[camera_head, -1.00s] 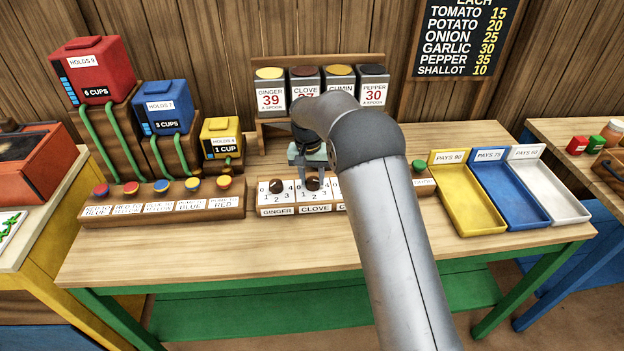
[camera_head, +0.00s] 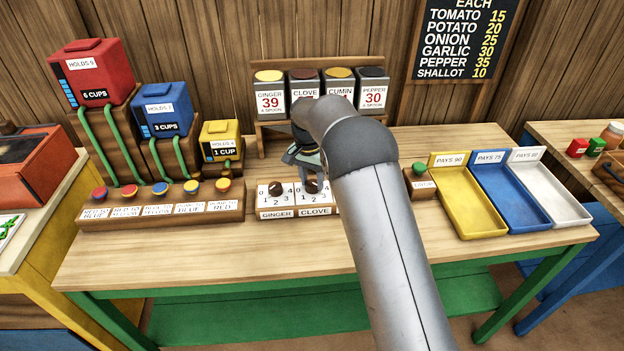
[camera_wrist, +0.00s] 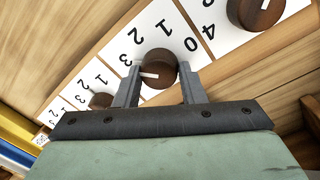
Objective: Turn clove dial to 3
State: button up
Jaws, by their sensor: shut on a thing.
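The clove dial is a round dark brown knob with a white pointer mark. In the wrist view the clove dial (camera_wrist: 157,66) sits between the two fingers of my gripper (camera_wrist: 158,82), which is shut on it. Its white mark points left, roughly toward the 3, beside the left finger; the exact alignment is hard to tell. The 0, 1, 2 and 3 show around it; its 4 is not visible. In the head view the clove dial (camera_head: 311,186) shows below my gripper (camera_head: 305,165), above the CLOVE label, partly covered.
The ginger dial (camera_head: 276,188) is close on the left. Dials to the right are mostly hidden by my arm. Spice canisters (camera_head: 270,93) stand behind. A row of coloured buttons (camera_head: 160,205) is left; a green button (camera_head: 419,169) and trays (camera_head: 470,215) are right.

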aim_at(308, 181)
jog(key=shift+r, duration=0.1)
jog(key=o, duration=1)
jog(key=r, duration=1.1)
jog(key=a+r, duration=0.1)
jog(key=r, duration=0.5)
jog(key=shift+w+a+r+b, duration=0.1)
jog(key=shift+w+r+b, duration=0.05)
jog(key=shift+w+b, duration=0.2)
jog(key=s+d+r+n, duration=0.1)
jog(key=s+d+r, duration=0.2)
jog(key=s+d, duration=0.55)
jog(key=s+d+f+n, duration=0.1)
jog(key=s+d+f, duration=0.2)
jog(key=s, duration=0.7)
jog(key=s+d+f+n, duration=0.1)
jog(key=s+d+f, duration=0.3)
jog(key=s, duration=0.6)
jog(key=s+d+f+n+t+y, duration=0.1)
jog(key=s+d+f, duration=0.3)
jog(key=s, duration=0.7)
jog(key=shift+d+n, duration=0.15)
jog(key=shift+n, duration=0.45)
